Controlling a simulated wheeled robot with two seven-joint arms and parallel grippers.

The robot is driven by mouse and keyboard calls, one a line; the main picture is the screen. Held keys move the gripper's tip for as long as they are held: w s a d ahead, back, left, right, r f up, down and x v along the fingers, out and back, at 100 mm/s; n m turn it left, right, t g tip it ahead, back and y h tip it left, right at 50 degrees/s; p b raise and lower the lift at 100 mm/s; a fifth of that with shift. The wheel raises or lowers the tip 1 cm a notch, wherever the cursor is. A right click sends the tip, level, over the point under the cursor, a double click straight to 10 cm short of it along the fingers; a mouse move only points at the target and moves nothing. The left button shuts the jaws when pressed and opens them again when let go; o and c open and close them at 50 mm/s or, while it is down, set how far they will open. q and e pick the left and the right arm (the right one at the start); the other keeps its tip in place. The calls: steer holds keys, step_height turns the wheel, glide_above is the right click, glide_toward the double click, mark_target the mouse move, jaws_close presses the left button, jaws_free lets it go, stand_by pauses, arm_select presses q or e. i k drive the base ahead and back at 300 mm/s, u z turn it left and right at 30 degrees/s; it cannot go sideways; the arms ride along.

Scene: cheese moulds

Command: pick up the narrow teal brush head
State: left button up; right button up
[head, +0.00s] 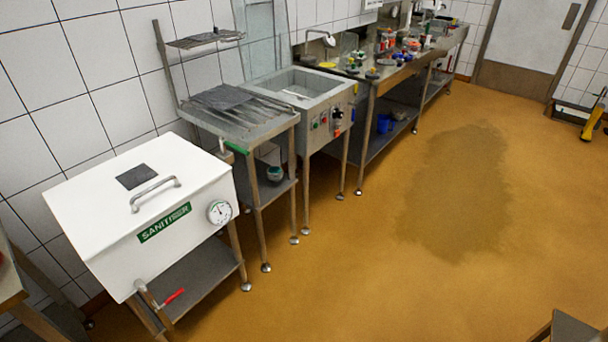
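I cannot make out a narrow teal brush head for certain in the head view. Several small coloured items, too small to identify, stand on the long steel bench (385,72) at the back. A small rounded white and teal item (275,173) sits on the lower shelf of the steel draining stand; I cannot tell what it is. Neither of my grippers is in view.
A white sanitiser box (95,200) with a lid handle stands at the left. Beside it are the draining stand (262,112) and a steel sink (305,83). The orange floor (350,270) is open, with a dark wet-looking patch. A yellow object (594,122) stands far right.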

mark_target(275, 173)
steer(key=z, duration=0.45)
steer(key=i, duration=2.6)
steer(key=u, duration=2.7)
